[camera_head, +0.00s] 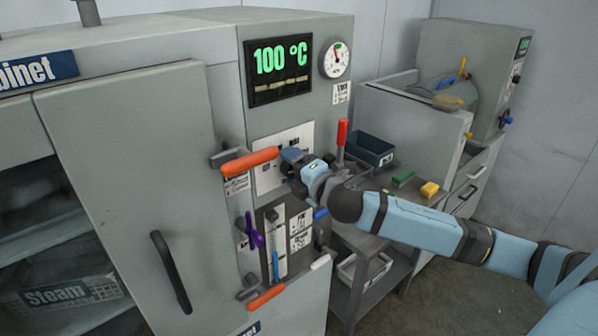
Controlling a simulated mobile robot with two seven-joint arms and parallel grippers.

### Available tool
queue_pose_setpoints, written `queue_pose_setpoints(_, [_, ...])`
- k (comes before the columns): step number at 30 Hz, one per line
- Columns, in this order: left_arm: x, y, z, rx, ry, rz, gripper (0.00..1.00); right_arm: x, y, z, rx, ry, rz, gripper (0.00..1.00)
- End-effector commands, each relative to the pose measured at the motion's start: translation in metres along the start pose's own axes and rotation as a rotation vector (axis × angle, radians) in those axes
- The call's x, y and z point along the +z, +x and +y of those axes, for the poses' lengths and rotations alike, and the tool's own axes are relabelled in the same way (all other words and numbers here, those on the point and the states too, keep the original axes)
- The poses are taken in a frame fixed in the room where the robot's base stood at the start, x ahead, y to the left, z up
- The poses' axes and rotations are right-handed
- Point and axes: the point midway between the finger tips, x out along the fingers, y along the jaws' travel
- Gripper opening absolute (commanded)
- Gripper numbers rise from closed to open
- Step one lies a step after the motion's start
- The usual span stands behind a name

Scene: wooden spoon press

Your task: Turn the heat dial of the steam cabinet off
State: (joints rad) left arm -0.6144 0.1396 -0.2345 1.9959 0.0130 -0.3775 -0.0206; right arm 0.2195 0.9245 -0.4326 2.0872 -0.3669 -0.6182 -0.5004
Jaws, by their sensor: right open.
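The grey steam cabinet (130,130) fills the left and middle of the head view. Its green display (281,70) reads 100 °C, with a round gauge (335,60) to its right. Below the display is a white control plate (266,180). My right gripper (292,158) reaches in from the right and is at this plate. It is open, but its fingers are hard to make out. I cannot make out the heat dial; the gripper covers part of the plate, and contact is not clear. My left gripper is not in view.
An orange latch handle (250,162) lies close left of my right gripper, with another (266,297) lower down. A purple handle (250,232) is below. A red lever (342,132) stands behind the gripper. A side bench with a dark bin (370,151) and blocks is at right.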

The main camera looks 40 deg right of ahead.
Motion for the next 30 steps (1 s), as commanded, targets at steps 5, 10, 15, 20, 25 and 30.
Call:
queue_pose_setpoints(5, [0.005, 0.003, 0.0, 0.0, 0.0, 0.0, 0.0, 0.0, -0.016, -0.003, -0.002, -0.002, 0.0, 0.76])
queue_pose_setpoints(10, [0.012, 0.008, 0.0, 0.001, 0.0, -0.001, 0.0, -0.001, -0.047, -0.004, -0.003, -0.002, 0.001, 0.76])
queue_pose_setpoints(15, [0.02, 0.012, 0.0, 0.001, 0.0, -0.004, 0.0, -0.001, -0.077, -0.004, -0.004, -0.002, 0.002, 0.76])
queue_pose_setpoints(20, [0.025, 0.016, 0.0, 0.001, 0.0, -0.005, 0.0, -0.001, -0.101, -0.004, -0.004, -0.001, 0.001, 0.76])
queue_pose_setpoints(25, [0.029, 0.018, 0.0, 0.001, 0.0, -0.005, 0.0, 0.0, -0.121, -0.003, -0.003, 0.0, 0.0, 0.76])
queue_pose_setpoints(30, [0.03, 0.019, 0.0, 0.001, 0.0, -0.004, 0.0, 0.0, -0.132, -0.001, -0.001, -0.001, 0.0, 0.76])
